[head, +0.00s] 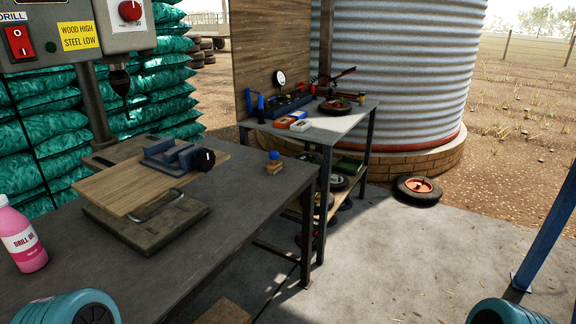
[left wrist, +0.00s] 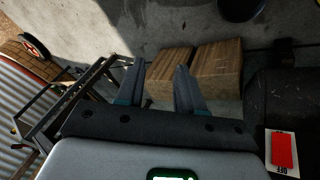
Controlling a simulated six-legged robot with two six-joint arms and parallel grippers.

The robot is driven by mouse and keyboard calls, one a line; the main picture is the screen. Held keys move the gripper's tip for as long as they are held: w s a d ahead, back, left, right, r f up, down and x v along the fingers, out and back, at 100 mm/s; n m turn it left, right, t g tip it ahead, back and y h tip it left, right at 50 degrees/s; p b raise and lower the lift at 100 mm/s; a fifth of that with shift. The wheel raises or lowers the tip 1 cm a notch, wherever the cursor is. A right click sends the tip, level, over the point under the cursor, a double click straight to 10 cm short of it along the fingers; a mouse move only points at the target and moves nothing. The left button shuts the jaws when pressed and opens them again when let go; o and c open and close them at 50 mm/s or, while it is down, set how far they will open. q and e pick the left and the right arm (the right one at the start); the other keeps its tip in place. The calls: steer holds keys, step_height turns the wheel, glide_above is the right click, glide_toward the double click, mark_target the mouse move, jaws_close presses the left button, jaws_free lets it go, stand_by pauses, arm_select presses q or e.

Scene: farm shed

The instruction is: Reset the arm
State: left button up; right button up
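My left gripper (left wrist: 160,68) shows in the left wrist view with its two dark fingers apart and nothing between them. Beyond the fingers, lower down, are two wooden blocks or boxes (left wrist: 220,72) on the concrete floor. In the head view neither gripper shows. Only rounded teal-and-grey parts of my arms show at the bottom left and bottom right edges. My right gripper is in neither view.
A dark workbench (head: 235,205) holds a wooden board (head: 120,188) with a blue vise (head: 172,157), and a pink bottle (head: 23,235). A drill press (head: 118,85) stands behind. A second table (head: 345,122) holds tools. Concrete floor (head: 400,260) at right is open.

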arm_select(q)
steer(key=s+f+m+g+h+p, duration=0.1)
steer(key=s+f+m+g+h, duration=0.25)
steer(key=s, duration=0.75)
step_height(320, 180, up, 17)
steer(key=g+y+p, duration=0.1)
steer(key=p, duration=1.6)
steer(key=shift+w+d+y, duration=0.2)
steer(key=shift+w+y, duration=0.15)
